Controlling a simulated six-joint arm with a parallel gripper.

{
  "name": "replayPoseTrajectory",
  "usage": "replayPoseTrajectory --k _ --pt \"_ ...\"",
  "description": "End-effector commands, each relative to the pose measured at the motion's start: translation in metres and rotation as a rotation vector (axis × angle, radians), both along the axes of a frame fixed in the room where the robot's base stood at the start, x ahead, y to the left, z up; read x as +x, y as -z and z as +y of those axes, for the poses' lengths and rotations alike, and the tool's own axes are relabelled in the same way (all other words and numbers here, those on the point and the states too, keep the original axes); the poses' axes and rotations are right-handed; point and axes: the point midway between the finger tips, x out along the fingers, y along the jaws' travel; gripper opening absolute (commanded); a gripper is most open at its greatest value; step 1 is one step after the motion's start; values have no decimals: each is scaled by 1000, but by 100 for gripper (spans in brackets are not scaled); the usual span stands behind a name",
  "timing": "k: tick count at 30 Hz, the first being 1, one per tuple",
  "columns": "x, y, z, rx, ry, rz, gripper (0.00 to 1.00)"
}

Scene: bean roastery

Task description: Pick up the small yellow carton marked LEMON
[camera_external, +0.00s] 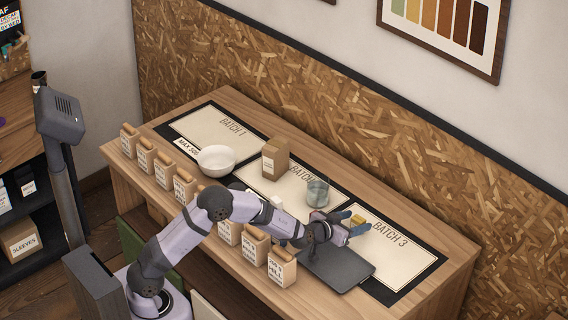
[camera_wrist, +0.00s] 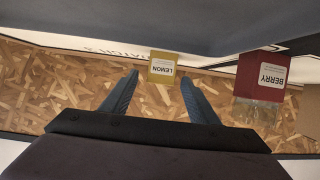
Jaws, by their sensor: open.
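The small yellow carton (camera_wrist: 163,67) carries a white label reading LEMON in the wrist view. There it stands just beyond and between the tips of my gripper's two blue fingers (camera_wrist: 160,80). My gripper is open, with nothing held between the fingers.
A dark red carton labelled BERRY (camera_wrist: 262,76) stands to the right in the wrist view. A glass jar (camera_external: 317,194), a brown carton (camera_external: 275,160) and a white bowl (camera_external: 216,158) stand on the table. A dark tray (camera_external: 338,268) lies below my wrist. Several labelled bags line the front edge.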

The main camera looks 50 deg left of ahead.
Motion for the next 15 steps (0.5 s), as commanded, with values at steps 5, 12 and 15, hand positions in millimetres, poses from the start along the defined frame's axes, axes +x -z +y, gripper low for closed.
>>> replayPoseTrajectory --k 5,12,15 --pt "6 3 0 1 0 1 55" --pt "16 6 1 1 0 2 55" --pt "26 9 2 0 -1 1 55"
